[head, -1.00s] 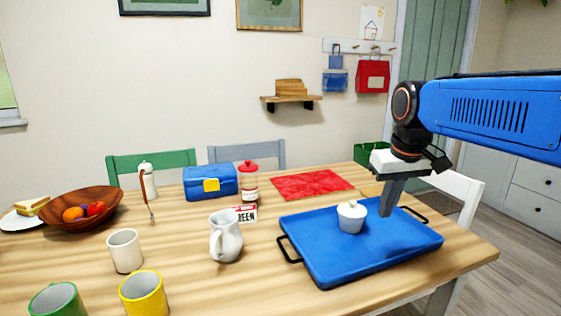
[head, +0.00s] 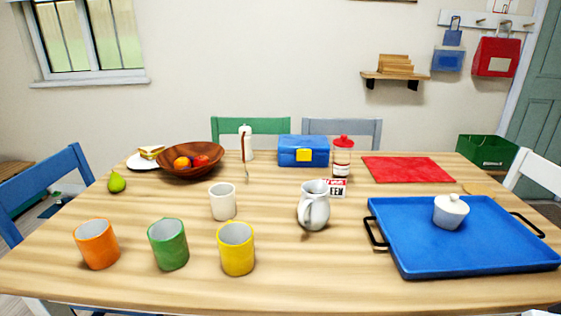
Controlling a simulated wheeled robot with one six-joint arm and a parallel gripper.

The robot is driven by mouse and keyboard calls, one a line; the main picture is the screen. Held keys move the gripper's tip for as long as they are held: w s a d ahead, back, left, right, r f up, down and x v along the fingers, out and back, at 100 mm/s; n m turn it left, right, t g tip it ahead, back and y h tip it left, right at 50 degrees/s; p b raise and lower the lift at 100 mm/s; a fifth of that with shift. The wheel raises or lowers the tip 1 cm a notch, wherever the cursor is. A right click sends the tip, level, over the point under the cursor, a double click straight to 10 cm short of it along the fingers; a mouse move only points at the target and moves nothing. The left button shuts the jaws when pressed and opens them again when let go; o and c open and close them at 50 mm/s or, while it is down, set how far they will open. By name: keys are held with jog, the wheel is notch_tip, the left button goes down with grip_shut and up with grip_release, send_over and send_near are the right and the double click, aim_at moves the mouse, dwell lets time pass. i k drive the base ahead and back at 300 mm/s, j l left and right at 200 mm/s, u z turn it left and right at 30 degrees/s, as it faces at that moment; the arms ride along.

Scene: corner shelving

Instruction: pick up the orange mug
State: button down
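The orange mug (head: 97,245) stands upright on the wooden table at the near left in the head view. Its handle is not visible from here. A green mug (head: 168,245) stands just to its right, with a gap between them. A yellow mug (head: 236,249) stands to the right of the green one. A white mug (head: 223,202) stands farther back. My gripper is out of the head view, so I cannot see its fingers.
A white pitcher (head: 314,206) stands mid-table. A blue tray (head: 420,262) with a white lidded pot (head: 450,211) fills the right side. Table (head: 50,262) left of the orange mug is clear.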

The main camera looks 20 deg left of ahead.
aim_at(96, 238)
jog(key=u, duration=2.05)
jog(key=k+l+z, duration=0.2)
jog(key=k+l, duration=0.15)
jog(key=i+l, duration=0.4)
